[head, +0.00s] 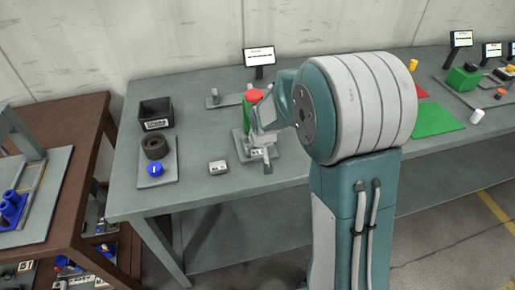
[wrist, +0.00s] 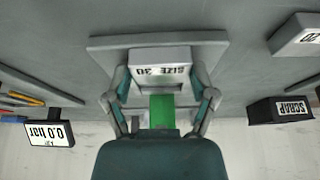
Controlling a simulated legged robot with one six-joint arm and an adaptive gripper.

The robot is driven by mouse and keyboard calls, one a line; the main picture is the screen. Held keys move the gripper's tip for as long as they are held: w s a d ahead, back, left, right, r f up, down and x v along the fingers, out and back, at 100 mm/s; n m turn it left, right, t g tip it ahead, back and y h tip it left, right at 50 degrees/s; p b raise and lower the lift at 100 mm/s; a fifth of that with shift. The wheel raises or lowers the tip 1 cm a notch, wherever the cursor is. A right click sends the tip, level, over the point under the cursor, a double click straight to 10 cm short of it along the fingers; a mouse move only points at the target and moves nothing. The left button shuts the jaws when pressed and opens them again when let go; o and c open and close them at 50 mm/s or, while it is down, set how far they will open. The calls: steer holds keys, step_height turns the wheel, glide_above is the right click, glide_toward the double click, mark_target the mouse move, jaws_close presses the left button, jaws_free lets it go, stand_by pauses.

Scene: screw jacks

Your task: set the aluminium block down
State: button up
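The aluminium block (wrist: 160,68), a pale block marked "SIZE 30", sits between the fingers of my gripper (wrist: 163,90) in the wrist view. The fingers press along its two sides, so my gripper looks shut on it. In the head view my gripper (head: 265,150) is low over a grey base plate (head: 238,146), in front of a green device (head: 246,116) with a red top. The green part (wrist: 162,110) and the plate (wrist: 105,43) also show in the wrist view. I cannot tell whether the block touches the plate.
A second pale block (head: 218,167) lies left of the plate. Farther left are a black scrap bin (head: 156,112) and a tray (head: 170,178) with a dark ring and blue ball. A small display (head: 259,56) stands behind. My arm hides the table's middle right.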

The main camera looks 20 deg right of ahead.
steer(key=shift+o, duration=0.5)
steer(key=shift+d, duration=0.15)
steer(key=shift+s+r, duration=0.1)
steer(key=shift+r, duration=0.4)
steer(key=v, duration=1.2)
steer(key=s+r, duration=0.3)
steer(key=s, duration=0.8)
steer(key=s+r+t, duration=0.1)
steer(key=s+r, duration=0.2)
steer(key=s, duration=0.8)
steer(key=shift+s+r, duration=0.3)
steer(key=shift+s, duration=0.1)
